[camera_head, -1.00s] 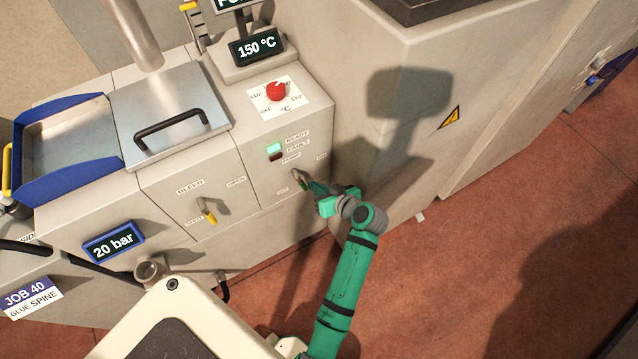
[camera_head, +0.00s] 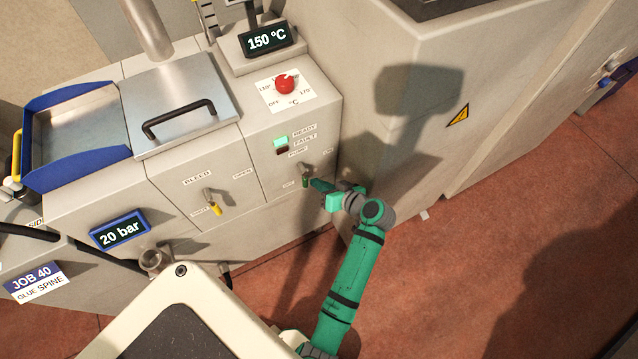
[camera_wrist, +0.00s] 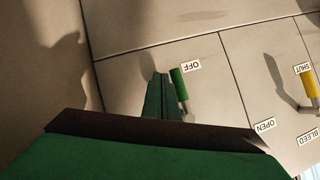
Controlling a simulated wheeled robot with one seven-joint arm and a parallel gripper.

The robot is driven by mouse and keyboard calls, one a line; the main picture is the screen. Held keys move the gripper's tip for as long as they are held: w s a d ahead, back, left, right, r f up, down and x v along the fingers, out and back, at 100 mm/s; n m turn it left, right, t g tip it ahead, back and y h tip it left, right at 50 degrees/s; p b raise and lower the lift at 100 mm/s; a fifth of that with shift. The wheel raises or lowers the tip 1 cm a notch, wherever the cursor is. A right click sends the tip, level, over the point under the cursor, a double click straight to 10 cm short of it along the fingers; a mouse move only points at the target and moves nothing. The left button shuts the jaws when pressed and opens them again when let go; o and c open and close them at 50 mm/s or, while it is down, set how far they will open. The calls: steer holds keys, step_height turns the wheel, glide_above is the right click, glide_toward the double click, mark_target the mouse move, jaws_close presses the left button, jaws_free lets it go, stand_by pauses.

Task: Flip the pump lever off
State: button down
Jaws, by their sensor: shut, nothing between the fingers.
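The pump lever (camera_head: 305,180) is on the front panel, below the PUMP label, with its green grip hanging down beside the OFF label (camera_head: 289,184). In the wrist view, the green grip (camera_wrist: 179,84) lies right beside the OFF label (camera_wrist: 192,67). My gripper (camera_head: 317,185) is shut and empty, just right of the lever at about the grip's height. In the wrist view, my gripper's closed fingertips (camera_wrist: 160,79) point at the panel beside the grip, with a narrow gap seeming to separate them.
The bleed lever (camera_head: 213,207), with a yellow grip, is left of the pump lever. A red temperature knob (camera_head: 285,84) and a green-lit indicator (camera_head: 280,142) are above. A large cabinet (camera_head: 395,150) stands close on the right. The floor in front is open.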

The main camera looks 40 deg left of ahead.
steer(key=v, duration=1)
steer(key=shift+d+r, duration=0.15)
steer(key=shift+d, duration=0.2)
steer(key=shift+s, duration=0.1)
steer(key=s+d+f+m+t+h, duration=0.3)
steer(key=s+d+f+m+t, duration=0.15)
steer(key=f+m, duration=0.2)
steer(key=s+d+f+m+t+h, duration=0.2)
steer(key=s+d+m+t+h, duration=0.25)
steer(key=s+d, duration=0.4)
steer(key=s+d+r+t+h, duration=0.2)
steer(key=s+d+r, duration=0.2)
steer(key=s+r, duration=0.2)
steer(key=s+d+r+t+h, duration=0.2)
steer(key=s+d+r, duration=0.3)
steer(key=r, duration=0.6)
steer(key=shift+s+d+t, duration=0.35)
steer(key=shift+s+t, duration=0.15)
steer(key=shift+a, duration=0.15)
